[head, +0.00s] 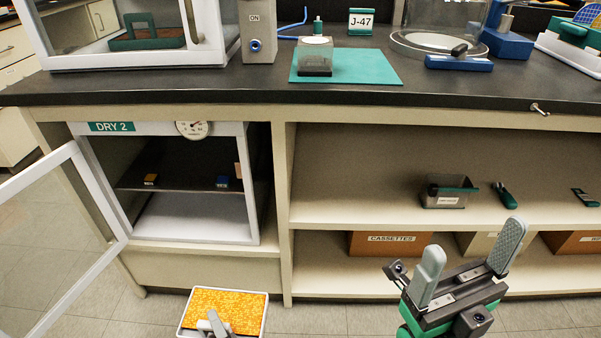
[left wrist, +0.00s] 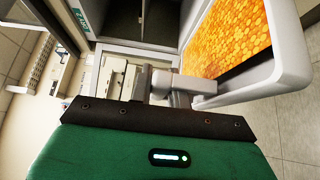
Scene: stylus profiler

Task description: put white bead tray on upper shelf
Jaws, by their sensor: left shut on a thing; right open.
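The white bead tray (head: 266,312), filled with orange-yellow beads, is low at the bottom of the head view, in front of the cabinet. My left gripper (head: 213,325) is shut on its near edge; the left wrist view shows the fingers (left wrist: 182,88) on the white rim (left wrist: 270,85). The DRY 2 cabinet (head: 250,190) has its glass door (head: 60,240) swung open to the left. Inside, a dark upper shelf (head: 185,187) carries a small yellow block and a small blue block; the cabinet floor (head: 195,218) looks bare. My right gripper (head: 470,275) is open and empty before the open shelving.
The open shelving (head: 350,200) at right holds a grey bin (head: 448,193) and green-handled tools above, and boxes including CASSETTES (head: 390,243) below. The black bench top (head: 200,88) overhangs the cabinet. The open door and the cabinet's side walls bound the opening.

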